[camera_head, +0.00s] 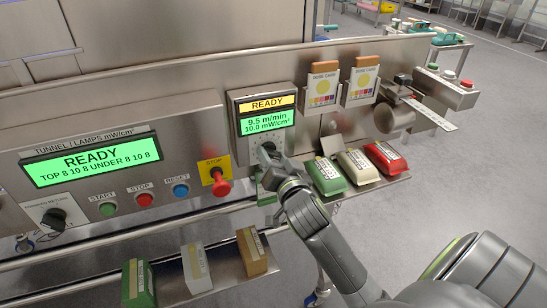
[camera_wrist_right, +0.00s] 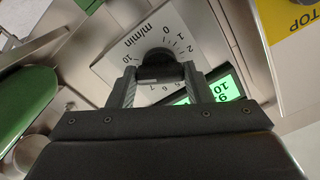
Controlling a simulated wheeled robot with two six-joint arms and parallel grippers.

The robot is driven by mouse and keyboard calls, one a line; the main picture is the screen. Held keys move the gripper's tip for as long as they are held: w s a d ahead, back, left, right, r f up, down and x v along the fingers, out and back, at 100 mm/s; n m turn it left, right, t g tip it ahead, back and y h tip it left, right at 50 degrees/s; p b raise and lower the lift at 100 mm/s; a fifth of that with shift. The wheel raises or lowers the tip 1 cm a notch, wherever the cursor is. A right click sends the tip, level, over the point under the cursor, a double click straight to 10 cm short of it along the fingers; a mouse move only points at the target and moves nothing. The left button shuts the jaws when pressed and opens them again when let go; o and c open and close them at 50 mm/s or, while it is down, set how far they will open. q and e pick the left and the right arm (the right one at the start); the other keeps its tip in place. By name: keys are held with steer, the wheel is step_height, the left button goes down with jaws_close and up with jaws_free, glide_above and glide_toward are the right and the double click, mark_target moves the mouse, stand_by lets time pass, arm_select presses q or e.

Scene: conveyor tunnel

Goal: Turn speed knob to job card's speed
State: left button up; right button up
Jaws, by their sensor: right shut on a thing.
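My right gripper (camera_head: 272,160) reaches the small speed panel and is shut on the black speed knob (camera_wrist_right: 158,64), one finger on each side of it. In the right wrist view the knob sits on a white dial plate (camera_wrist_right: 125,45) marked m/min, with numbers around it; the gripper hides part of the scale. The knob's pointer cannot be made out. The green display (camera_head: 268,122) above the knob reads 9.5 m/min and 10.0 mW/cm², under a yellow READY strip. I cannot pick out a job card with a readable speed. My left gripper is not in view.
A red STOP button (camera_head: 221,186) on a yellow plate stands just left of the knob. The lamp panel (camera_head: 95,168) is further left. Two dose cards (camera_head: 323,87) stand above right. Green, white and red packs (camera_head: 325,176) lie on a shelf right of my gripper.

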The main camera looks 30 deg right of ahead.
steer(key=n+p, duration=0.3)
steer(key=n, duration=0.1)
steer(key=shift+r, duration=0.2)
steer(key=n+p, duration=0.2)
steer(key=n, duration=0.2)
steer(key=shift+n+p, duration=0.3)
steer(key=n+p, duration=0.2)
steer(key=n, duration=0.3)
steer(key=shift+p, duration=0.35)
steer(key=shift+f+n+p, duration=0.15)
steer(key=shift+n+p, duration=0.75)
steer(key=shift+n, duration=1.6)
steer(key=o, duration=1)
